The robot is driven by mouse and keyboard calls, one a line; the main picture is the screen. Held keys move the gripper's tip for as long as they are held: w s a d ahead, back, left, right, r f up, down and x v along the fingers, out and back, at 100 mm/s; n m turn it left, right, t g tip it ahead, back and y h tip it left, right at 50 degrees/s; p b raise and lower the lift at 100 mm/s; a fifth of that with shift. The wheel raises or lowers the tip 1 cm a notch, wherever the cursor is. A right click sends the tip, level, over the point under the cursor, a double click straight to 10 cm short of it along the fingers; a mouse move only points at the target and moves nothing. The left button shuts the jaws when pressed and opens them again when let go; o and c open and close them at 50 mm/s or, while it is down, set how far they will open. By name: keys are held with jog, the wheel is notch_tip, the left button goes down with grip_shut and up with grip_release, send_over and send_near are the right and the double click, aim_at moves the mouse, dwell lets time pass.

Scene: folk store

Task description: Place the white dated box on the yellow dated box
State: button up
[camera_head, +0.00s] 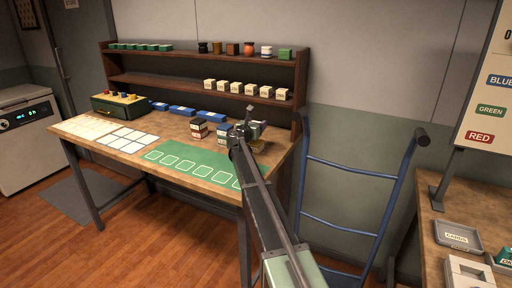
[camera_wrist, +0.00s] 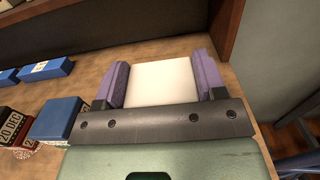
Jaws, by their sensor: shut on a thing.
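In the wrist view, my gripper (camera_wrist: 161,75) has its two purple-grey pads closed on the sides of a plain white box (camera_wrist: 160,85). No date shows on the face turned to the camera. In the head view, my gripper (camera_head: 243,132) is over the right part of the wooden table, and the arm partly hides what is there. I cannot make out the yellow dated box for certain in either view.
Left of my gripper stand a blue-topped box (camera_wrist: 57,118) and a dark red box with a printed date (camera_wrist: 12,128). Blue boxes (camera_head: 182,110) lie behind. A shelf (camera_head: 200,82) backs the table. A green mat (camera_head: 190,158) with white outlines covers the front.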

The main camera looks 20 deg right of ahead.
notch_tip(320, 180, down, 4)
jog(key=b, duration=0.4)
jog(key=shift+f+b, duration=0.25)
jog(key=shift+b, duration=0.05)
jog(key=shift+s+r+p, duration=0.1)
jog(key=shift+r+p, duration=0.25)
jog(key=shift+f, duration=0.25)
jog(key=o, duration=1)
jog(key=shift+c, duration=0.2)
jog(key=shift+r, duration=0.1)
jog(key=shift+r, duration=0.25)
jog(key=v, duration=1.2)
